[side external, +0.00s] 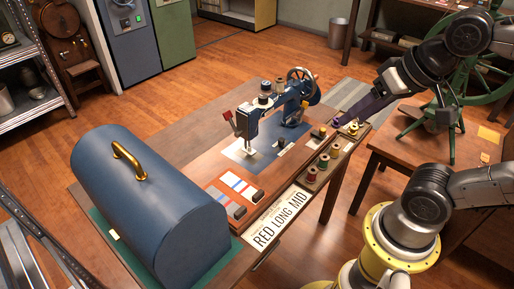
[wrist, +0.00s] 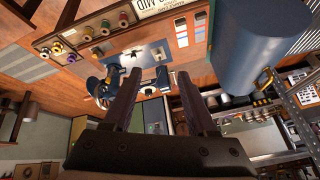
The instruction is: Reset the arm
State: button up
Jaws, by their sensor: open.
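My gripper (wrist: 156,80) is open in the wrist view, with its two dark fingers apart and nothing held between them. In the side external view my gripper (side external: 347,115) reaches in from the upper right, with dark fingers over the right end of the sewing table, close to the thread spools. I cannot tell there whether it touches anything. The blue sewing machine (side external: 262,118) stands upright on the table (side external: 185,150); in the wrist view it appears inverted (wrist: 110,88), partly behind the left finger.
A large blue domed cover (side external: 150,210) with a brass handle fills the table's left end. Several spools (side external: 323,161) stand in a rack along the front right edge, beside a "RED LONG MID" card (side external: 281,218). Striped cards (side external: 237,188) lie near it. A wooden table (side external: 430,160) stands at right.

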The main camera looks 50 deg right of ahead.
jog(key=shift+s+a+f+n+g, duration=0.1)
jog(key=shift+s+f+n, duration=0.1)
jog(key=shift+f+n, duration=0.4)
jog(key=shift+s+a+f+n+g, duration=0.1)
jog(key=shift+s+f+n, duration=0.15)
jog(key=shift+n, duration=0.7)
jog(key=shift+s+f+n+g, duration=0.15)
jog(key=shift+f+n, duration=0.3)
jog(key=shift+n, duration=0.3)
